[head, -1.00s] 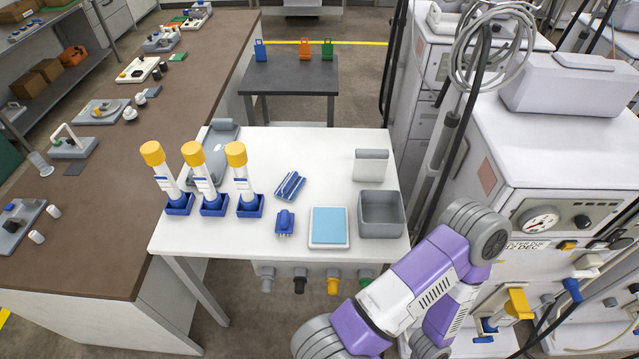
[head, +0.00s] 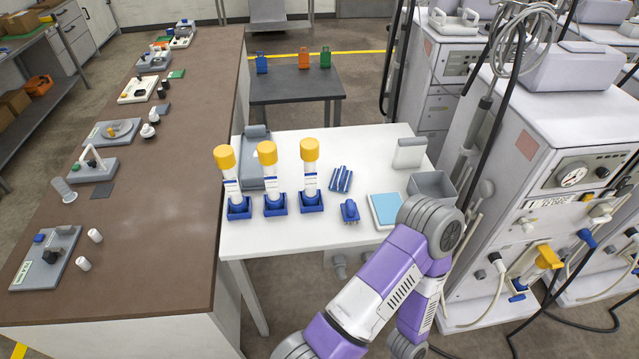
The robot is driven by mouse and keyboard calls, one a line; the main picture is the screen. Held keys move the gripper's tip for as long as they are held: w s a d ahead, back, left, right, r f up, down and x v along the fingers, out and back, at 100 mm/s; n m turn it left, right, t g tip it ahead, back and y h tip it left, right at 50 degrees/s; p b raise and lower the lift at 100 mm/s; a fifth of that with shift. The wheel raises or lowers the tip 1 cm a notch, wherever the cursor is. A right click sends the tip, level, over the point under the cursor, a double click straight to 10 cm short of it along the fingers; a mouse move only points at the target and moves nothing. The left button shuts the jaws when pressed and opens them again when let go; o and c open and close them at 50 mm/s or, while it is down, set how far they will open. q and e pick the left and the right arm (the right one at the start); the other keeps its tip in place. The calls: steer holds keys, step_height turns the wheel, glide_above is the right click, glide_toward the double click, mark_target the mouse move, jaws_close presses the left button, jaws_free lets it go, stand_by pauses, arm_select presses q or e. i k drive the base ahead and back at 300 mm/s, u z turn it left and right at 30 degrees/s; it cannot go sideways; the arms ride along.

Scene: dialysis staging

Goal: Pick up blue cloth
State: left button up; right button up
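The blue cloth (head: 385,208) looks like a light blue square lying flat in a shallow white tray (head: 373,219) near the front right of the white table (head: 270,237). My purple and white arm rises from the bottom of the head view, and its grey joint covers the right part of the cloth and tray. The joint's distance from the cloth cannot be told. Neither of my grippers shows.
Beside the cloth stand a grey bin (head: 432,184), a small blue connector (head: 350,211) and blue clips (head: 341,179). Several yellow-capped tubes (head: 309,163) stand in blue holders to the left. A brown bench (head: 190,190) is left; white machines (head: 545,150) are right.

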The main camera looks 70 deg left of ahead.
mark_target(341, 178)
steer(key=u, duration=1.4)
